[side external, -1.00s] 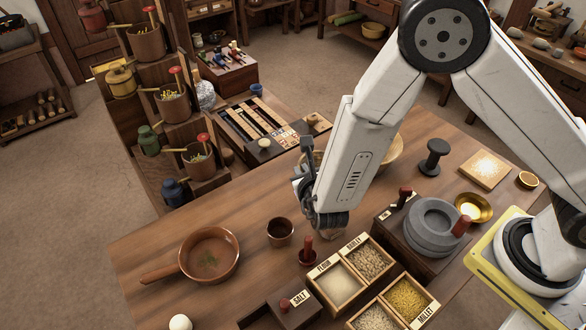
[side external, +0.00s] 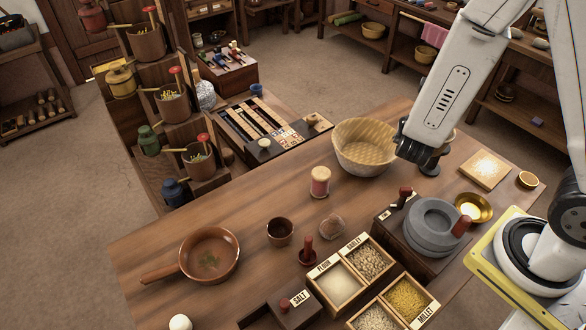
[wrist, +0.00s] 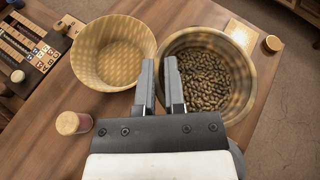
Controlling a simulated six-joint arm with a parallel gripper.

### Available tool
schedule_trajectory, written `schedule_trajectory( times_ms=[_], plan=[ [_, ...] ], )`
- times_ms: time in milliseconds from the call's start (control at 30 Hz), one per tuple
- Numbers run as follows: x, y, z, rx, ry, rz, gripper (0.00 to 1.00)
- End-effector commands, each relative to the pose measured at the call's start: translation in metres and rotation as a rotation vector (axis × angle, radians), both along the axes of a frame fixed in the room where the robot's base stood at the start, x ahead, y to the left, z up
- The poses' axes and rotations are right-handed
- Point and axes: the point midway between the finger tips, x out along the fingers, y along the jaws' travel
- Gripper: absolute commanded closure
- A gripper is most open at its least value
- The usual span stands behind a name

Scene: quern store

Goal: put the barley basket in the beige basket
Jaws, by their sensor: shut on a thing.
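The beige basket (side external: 365,150) stands empty on the wooden table, left of my gripper (side external: 424,154) in the side view. In the wrist view the beige basket (wrist: 112,55) is at upper left. The barley basket (wrist: 250,85), tan and round with dark grains inside, is at upper right there. My gripper (wrist: 160,78) is shut on the near-left part of its rim, one finger on each side. The two baskets look close beside each other in that view. In the side view my arm hides most of the barley basket, and the fingertips are hidden.
A pink jar with a pale lid (side external: 320,181) stands left of the beige basket. A stone quern (side external: 434,228), a brass bowl (side external: 473,207) and a pale square board (side external: 485,170) are to the right. A game box (side external: 258,122) lies behind.

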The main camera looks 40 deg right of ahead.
Motion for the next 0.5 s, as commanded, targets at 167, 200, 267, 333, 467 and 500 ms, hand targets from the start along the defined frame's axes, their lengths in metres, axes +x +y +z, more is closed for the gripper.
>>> schedule_trajectory(
  times_ms=[167, 200, 267, 333, 467, 500],
  plan=[
    [0.001, -0.001, 0.000, -0.001, -0.001, -0.002, 1.00],
    [0.002, -0.001, -0.001, -0.001, 0.000, -0.003, 1.00],
    [0.005, -0.002, -0.002, -0.001, 0.000, -0.003, 1.00],
    [0.011, -0.003, -0.005, -0.001, 0.000, -0.003, 1.00],
    [0.026, -0.007, -0.012, -0.001, 0.001, -0.003, 1.00],
    [0.032, -0.009, -0.015, -0.001, 0.001, -0.003, 1.00]
  ],
)
